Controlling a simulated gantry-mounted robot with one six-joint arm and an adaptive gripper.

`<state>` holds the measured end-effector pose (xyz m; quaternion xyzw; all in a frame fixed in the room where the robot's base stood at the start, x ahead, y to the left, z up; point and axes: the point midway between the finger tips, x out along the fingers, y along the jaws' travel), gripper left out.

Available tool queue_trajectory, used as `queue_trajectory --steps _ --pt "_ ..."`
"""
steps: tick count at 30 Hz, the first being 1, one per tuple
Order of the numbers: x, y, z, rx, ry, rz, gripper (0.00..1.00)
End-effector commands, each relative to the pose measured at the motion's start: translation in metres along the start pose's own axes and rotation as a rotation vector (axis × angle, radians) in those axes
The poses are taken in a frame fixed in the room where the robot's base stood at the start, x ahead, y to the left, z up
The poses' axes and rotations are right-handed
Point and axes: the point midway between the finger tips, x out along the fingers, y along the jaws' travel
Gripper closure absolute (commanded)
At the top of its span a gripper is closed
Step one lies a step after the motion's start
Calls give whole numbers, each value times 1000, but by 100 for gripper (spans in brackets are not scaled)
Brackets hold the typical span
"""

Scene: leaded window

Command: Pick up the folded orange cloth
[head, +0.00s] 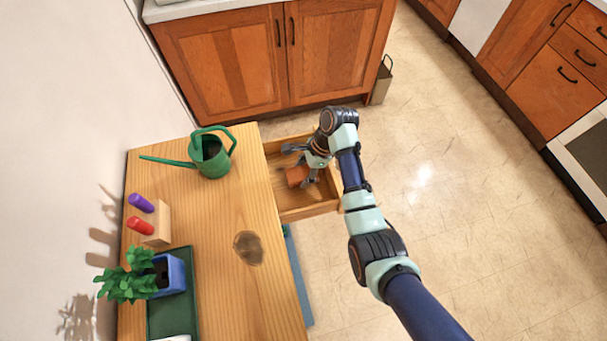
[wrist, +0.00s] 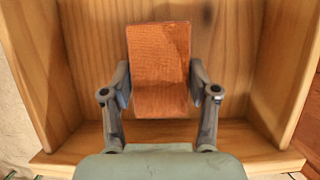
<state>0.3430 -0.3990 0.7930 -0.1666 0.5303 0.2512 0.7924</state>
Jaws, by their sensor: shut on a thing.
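The folded orange cloth (wrist: 160,75) is a thick rectangular block with a woven look. It is in the open wooden drawer, and in the head view the cloth (head: 296,176) shows partly behind my gripper. My gripper (wrist: 160,88) is shut on the cloth, with one finger against its left side and one against its right side. In the head view my gripper (head: 304,168) reaches down into the drawer. I cannot tell whether the cloth touches the drawer floor.
The drawer (head: 312,209) is pulled out from the wooden table (head: 225,260); its walls surround the gripper. On the table are a green watering can (head: 211,155), a potted plant (head: 168,273), and red (head: 140,225) and purple (head: 141,203) items. Open floor lies to the right.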

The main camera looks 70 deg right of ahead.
Motion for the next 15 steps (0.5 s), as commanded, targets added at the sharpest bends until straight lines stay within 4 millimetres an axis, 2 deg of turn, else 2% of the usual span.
queue_trajectory --steps 1,5,11,15 --pt "-18 -1 7 -2 0 -5 70" --pt "-55 -2 23 -3 -1 -6 70" --pt "-126 -1 52 0 0 -3 70" --pt "-155 0 64 0 0 -2 70"
